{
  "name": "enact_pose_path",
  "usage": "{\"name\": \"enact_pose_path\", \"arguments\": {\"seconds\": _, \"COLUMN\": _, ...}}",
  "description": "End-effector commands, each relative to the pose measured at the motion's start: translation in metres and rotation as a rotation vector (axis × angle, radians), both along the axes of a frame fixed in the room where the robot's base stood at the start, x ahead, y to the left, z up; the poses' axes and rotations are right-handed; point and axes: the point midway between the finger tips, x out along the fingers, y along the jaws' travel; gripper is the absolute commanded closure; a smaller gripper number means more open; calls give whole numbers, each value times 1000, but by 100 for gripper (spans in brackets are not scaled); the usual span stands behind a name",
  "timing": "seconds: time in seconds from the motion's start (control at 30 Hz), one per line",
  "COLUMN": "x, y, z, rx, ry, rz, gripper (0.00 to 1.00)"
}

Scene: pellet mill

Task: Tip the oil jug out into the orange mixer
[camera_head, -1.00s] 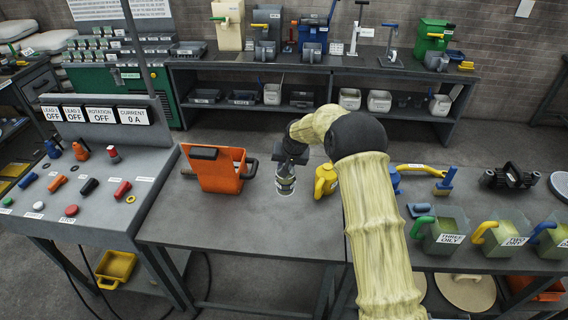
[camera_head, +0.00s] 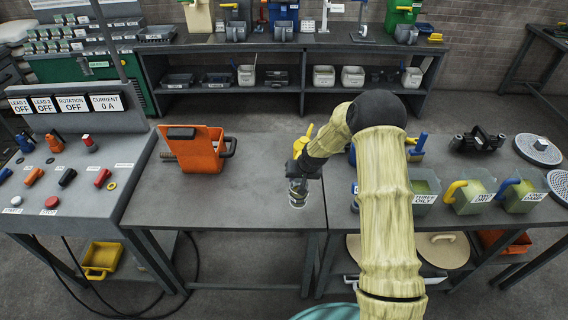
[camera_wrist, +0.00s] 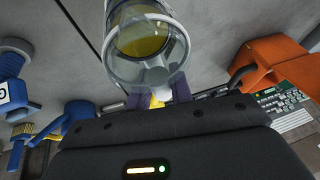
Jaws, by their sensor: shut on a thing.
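The oil jug (camera_head: 298,194) is a small clear vessel; in the wrist view the jug (camera_wrist: 145,40) shows yellow liquid inside. My gripper (camera_wrist: 152,95) is shut on it. In the head view the jug hangs below my gripper (camera_head: 300,172), over the right part of the grey table; whether its base touches the table I cannot tell. The orange mixer (camera_head: 205,155) stands on the same table, to the left of and apart from the jug. It also shows at the right of the wrist view (camera_wrist: 270,68). My fingers are partly hidden.
A yellow object (camera_head: 301,141) stands behind my gripper, partly hidden. The right bench holds clear jugs with yellow (camera_head: 470,192) and blue handles. A control panel (camera_head: 60,185) is at left. The table (camera_head: 230,215) between mixer and jug is bare.

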Motion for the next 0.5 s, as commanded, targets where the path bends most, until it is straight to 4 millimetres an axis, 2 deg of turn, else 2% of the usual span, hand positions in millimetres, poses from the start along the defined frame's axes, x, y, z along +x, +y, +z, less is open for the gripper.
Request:
{"name": "enact_pose_path", "arguments": {"seconds": 0.03, "x": -13, "y": -15, "z": -11, "rx": 1, "ry": 8, "rz": -4, "gripper": 100}}
{"name": "enact_pose_path", "arguments": {"seconds": 0.2, "x": -61, "y": -49, "z": -39, "rx": 1, "ry": 6, "rz": 11, "gripper": 100}}
{"name": "enact_pose_path", "arguments": {"seconds": 0.5, "x": -135, "y": -79, "z": -73, "rx": 6, "ry": 5, "rz": 23, "gripper": 100}}
